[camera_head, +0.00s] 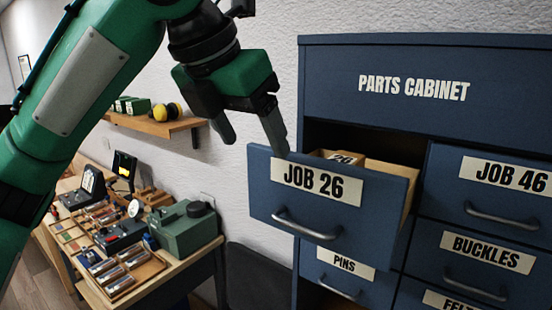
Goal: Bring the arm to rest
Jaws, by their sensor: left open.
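My left arm is green and comes in from the upper left. Its gripper (254,146) is open, with its two dark fingers apart and pointing down. It is in front of the wall beside the top left corner of the JOB 26 drawer (256,188). One fingertip overlaps the drawer's top edge in the picture; I cannot tell whether it touches. The drawer is pulled out of the blue parts cabinet (330,75). Inside it is a wooden piece marked 26 (344,158), partly hidden by the drawer front. My right gripper is not in view.
The JOB 46 (480,215), BUCKLES (470,283) and PINS (345,282) drawers are around the open one. A workbench (205,250) with trays and a green case (185,230) stands at left. A wall shelf (160,126) holds yellow ear muffs (163,113).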

